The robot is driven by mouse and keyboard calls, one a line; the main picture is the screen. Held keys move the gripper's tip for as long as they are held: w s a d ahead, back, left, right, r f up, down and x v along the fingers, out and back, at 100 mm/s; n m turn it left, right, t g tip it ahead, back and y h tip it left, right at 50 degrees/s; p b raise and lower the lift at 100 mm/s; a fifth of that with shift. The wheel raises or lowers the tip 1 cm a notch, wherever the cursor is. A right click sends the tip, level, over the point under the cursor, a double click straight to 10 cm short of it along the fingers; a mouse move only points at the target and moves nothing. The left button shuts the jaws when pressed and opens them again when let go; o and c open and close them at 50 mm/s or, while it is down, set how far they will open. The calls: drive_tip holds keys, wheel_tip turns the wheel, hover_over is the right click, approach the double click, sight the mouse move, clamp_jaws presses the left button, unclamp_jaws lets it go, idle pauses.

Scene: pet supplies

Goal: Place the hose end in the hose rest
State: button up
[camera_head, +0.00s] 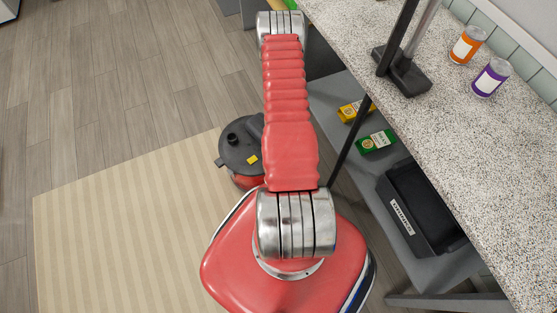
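A canister vacuum (238,147) with a dark grey top and red body stands on the floor, partly hidden behind my red arm. A short dark stub sticks out at its left. A dark floor head (405,76) sits on the speckled counter, with a metal tube (424,25) and a dark bar (398,35) rising from it past the top edge. I cannot make out the hose end or the hose rest for certain. My gripper is not in view; my arm reaches away toward the top centre.
On the speckled counter (450,140) stand an orange can (467,46) and a purple can (490,78). The grey shelf below (345,95) holds a yellow box (354,110), a green box (376,141) and a black bin (420,210). A striped rug (120,230) and open floor lie left.

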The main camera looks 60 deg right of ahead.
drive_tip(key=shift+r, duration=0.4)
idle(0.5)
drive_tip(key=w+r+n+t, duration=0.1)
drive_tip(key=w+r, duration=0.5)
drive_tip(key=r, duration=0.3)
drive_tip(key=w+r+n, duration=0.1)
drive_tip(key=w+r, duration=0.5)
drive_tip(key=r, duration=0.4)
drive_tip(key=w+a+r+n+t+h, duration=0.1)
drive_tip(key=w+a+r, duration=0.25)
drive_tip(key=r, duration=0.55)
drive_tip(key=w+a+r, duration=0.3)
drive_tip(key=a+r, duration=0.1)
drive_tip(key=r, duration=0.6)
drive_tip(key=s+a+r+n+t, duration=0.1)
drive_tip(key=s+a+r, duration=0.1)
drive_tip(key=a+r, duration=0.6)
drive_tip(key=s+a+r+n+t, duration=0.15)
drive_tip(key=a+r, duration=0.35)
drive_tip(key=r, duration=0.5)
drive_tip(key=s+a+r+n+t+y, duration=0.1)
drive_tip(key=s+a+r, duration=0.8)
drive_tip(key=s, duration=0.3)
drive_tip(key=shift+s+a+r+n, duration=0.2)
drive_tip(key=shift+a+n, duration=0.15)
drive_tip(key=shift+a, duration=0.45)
